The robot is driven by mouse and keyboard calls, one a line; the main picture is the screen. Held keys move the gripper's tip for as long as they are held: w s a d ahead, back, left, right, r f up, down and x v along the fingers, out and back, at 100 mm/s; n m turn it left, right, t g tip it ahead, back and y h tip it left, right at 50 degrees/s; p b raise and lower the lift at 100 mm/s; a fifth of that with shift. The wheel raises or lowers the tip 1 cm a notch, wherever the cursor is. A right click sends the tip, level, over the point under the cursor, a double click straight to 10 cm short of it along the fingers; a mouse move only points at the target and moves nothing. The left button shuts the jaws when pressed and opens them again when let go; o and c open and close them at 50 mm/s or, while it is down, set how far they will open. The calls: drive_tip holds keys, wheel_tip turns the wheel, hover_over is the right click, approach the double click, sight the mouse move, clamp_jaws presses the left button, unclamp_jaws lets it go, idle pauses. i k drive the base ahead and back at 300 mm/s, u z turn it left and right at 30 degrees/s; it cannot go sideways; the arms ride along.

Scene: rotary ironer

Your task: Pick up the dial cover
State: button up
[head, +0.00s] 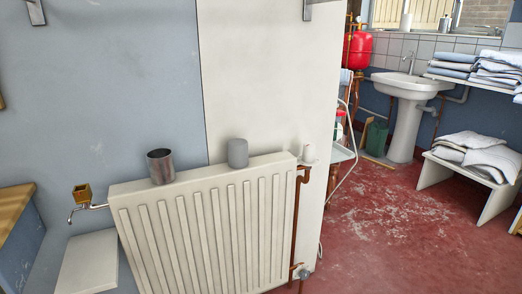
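A plain grey rounded cylinder (238,153) stands upright on top of the white radiator (215,225), near its middle. A dull metal cup (160,167), open at the top, stands to its left on the same top edge. A small white cap (309,153) sits at the radiator's right end, above the copper pipe. I cannot tell for sure which of these is the dial cover; nothing is labelled. My gripper is not in view.
A tap with a square brass-coloured piece (82,193) juts out left of the radiator, above a pale ledge (88,262). A wooden top (14,215) is at far left. A sink (410,88) and a bench with folded towels (470,150) stand right. The red floor (390,225) is clear.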

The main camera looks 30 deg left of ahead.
sight(237, 148)
drive_tip(key=z, duration=0.3)
drive_tip(key=i, duration=0.7)
drive_tip(key=u, duration=2.1)
drive_tip(key=i, duration=0.45)
drive_tip(key=u, duration=0.05)
drive_tip(key=k, duration=1)
drive_tip(key=u, duration=0.6)
drive_tip(key=i, duration=0.7)
drive_tip(key=z, duration=1.35)
